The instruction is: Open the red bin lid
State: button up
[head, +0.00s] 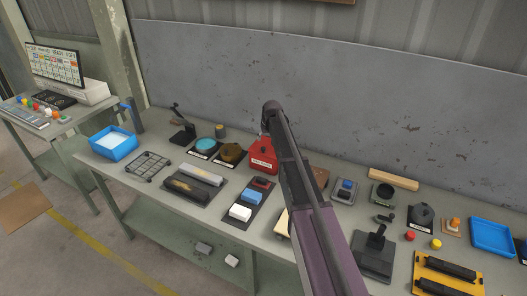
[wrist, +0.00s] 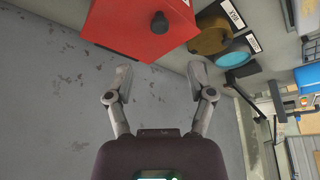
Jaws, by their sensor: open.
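The red bin (head: 263,158) stands on the green workbench toward the back, with a pale label on its front. In the wrist view its red lid (wrist: 118,24) fills the top of the picture, with a round black knob (wrist: 159,22) on it. The lid looks closed. My gripper (wrist: 158,76) is open and empty, its two fingers spread apart below the knob in that view and not touching it. In the head view my arm passes in front of the bin's right side, and the fingers cannot be made out clearly.
A brown pot (head: 232,153) and a turquoise round dish (head: 205,146) stand left of the bin. A grey panel (head: 330,95) rises close behind the bench. A blue tray (head: 113,143) sits at the left end, and several parts crowd the right side.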

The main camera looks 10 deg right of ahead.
aim_at(263, 148)
jog(key=shift+b+x, duration=3.9)
jog(key=shift+x, duration=0.6)
grip_shut()
